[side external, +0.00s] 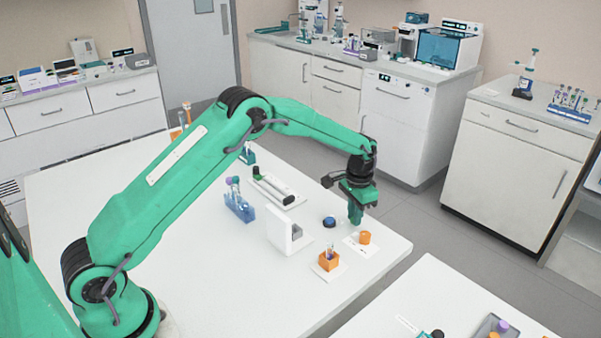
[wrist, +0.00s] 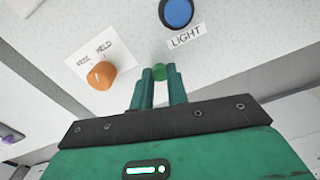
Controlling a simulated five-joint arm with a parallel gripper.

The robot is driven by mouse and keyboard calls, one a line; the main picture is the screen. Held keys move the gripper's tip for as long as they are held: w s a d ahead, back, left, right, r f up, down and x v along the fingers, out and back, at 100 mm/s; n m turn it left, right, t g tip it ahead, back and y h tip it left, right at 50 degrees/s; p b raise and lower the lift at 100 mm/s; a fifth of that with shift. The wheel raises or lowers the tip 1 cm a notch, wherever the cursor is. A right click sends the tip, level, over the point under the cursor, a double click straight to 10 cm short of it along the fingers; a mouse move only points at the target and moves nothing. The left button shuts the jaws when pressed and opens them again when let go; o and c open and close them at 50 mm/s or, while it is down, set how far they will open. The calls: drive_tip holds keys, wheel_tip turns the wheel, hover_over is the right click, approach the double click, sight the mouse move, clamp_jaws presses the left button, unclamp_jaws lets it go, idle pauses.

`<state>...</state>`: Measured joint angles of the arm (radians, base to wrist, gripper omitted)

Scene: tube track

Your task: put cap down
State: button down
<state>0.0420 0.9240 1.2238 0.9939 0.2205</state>
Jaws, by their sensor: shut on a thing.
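My gripper (side external: 356,220) points down over the right part of the white table, near its far right edge. In the wrist view its two fingers (wrist: 159,90) are closed around a small round green cap (wrist: 159,72), which shows between the fingertips. The cap cannot be made out in the side view, where the fingers hide it. The exact height of the fingertips above the table is hard to tell.
An orange knob (side external: 364,237) on a white card and a blue button (side external: 329,222) labelled LIGHT are close to my gripper. An orange tube block (side external: 329,261), a white stand (side external: 279,232), a blue tube rack (side external: 239,207) and a dark-and-white tray (side external: 276,190) stand nearby. The front table area is clear.

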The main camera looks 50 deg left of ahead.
drive_tip(key=c, duration=1.4)
unclamp_jaws()
drive_tip(key=shift+r, duration=6.1)
